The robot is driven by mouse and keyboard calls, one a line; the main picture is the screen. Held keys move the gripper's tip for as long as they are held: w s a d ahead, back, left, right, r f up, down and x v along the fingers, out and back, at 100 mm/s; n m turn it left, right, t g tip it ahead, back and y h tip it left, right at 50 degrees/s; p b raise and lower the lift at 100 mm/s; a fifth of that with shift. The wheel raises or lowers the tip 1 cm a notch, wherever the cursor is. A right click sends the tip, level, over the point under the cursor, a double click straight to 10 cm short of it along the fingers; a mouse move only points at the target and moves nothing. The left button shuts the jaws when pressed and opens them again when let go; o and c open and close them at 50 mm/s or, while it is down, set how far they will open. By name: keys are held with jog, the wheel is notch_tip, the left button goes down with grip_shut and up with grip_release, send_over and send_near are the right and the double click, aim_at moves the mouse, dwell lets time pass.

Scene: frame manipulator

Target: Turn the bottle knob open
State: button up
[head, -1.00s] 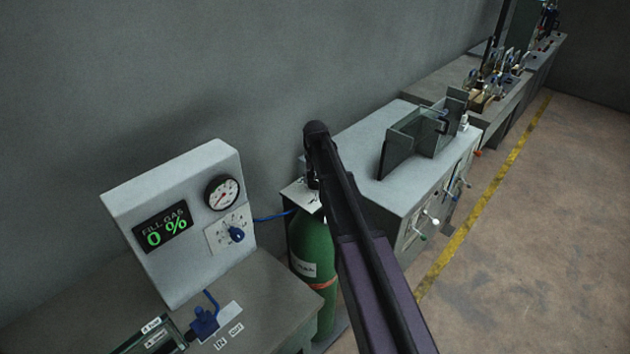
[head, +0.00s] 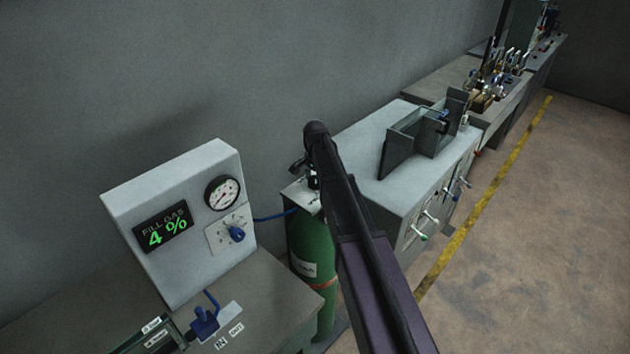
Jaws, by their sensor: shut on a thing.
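The green gas bottle (head: 311,245) stands upright between the grey bench and the white cabinet. Its knob at the top is hidden by my arm and gripper. My gripper (head: 299,167) is at the bottle's top, partly hidden behind my arm, and is shut on the knob. The round gauge (head: 222,192) sits to the right of the display.
A blue knob (head: 236,233) is on the gauge box. A blue valve (head: 205,322) stands on the grey bench (head: 250,290). The white cabinet (head: 360,150) carries a dark metal frame (head: 415,138). Open floor (head: 530,240) lies at right.

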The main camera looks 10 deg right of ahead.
jog(key=shift+s, duration=0.15)
jog(key=o, duration=1)
jog(key=shift+d, duration=0.1)
jog(key=shift+n, duration=0.3)
